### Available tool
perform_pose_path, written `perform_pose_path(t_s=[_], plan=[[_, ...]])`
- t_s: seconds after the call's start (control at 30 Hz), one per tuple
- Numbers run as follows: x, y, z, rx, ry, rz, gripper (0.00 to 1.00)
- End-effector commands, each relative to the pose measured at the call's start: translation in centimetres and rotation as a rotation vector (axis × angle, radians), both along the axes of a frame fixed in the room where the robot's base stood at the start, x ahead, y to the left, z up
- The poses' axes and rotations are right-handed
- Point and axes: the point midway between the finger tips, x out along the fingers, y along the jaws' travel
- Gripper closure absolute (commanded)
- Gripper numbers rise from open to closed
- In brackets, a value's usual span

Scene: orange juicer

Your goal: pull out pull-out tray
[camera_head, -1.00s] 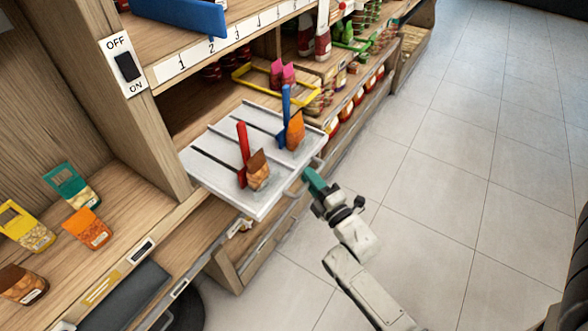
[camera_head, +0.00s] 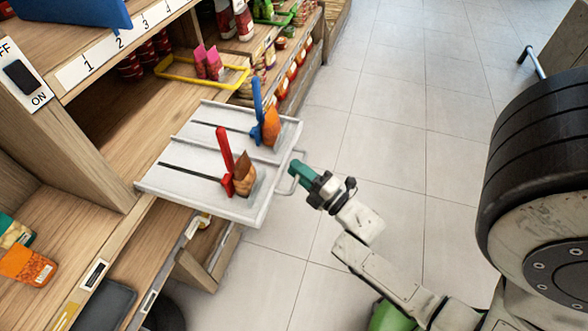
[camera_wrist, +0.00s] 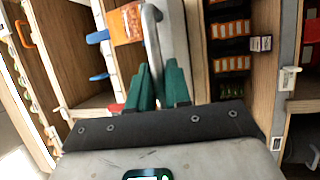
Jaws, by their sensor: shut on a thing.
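The pull-out tray (camera_head: 215,202) is a pale grey slotted panel that sticks out of the wooden shelf over the floor. A red lever (camera_head: 225,150) and a blue lever (camera_head: 257,98) stand in its slots, each beside an orange-brown packet, the near one (camera_head: 244,176) and the far one (camera_head: 271,127). My gripper (camera_head: 296,170) is at the tray's front edge, its green fingers shut on the tray's handle (camera_head: 287,186). In the wrist view the handle (camera_wrist: 152,45) runs between the green fingers (camera_wrist: 160,85).
A yellow frame (camera_head: 202,82) with pink packets lies behind the tray. An OFF/ON switch (camera_head: 22,77) is on the shelf post at left. Orange and green packets sit at lower left. The tiled floor (camera_head: 400,110) in front is clear. A large dark wheel-like part (camera_head: 540,170) shows at right.

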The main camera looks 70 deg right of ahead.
Motion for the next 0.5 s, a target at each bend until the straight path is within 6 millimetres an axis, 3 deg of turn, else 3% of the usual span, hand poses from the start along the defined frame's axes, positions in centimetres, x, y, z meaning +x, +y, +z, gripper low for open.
perform_pose_path(t_s=[0.3,0.33,0.5], plan=[[-0.21,-0.04,-0.25,0.003,0.006,-0.003,1.00],[-0.21,-0.04,-0.25,0.003,0.006,-0.003,0.80],[-0.14,-0.03,-0.18,0.002,0.004,-0.002,0.64]])
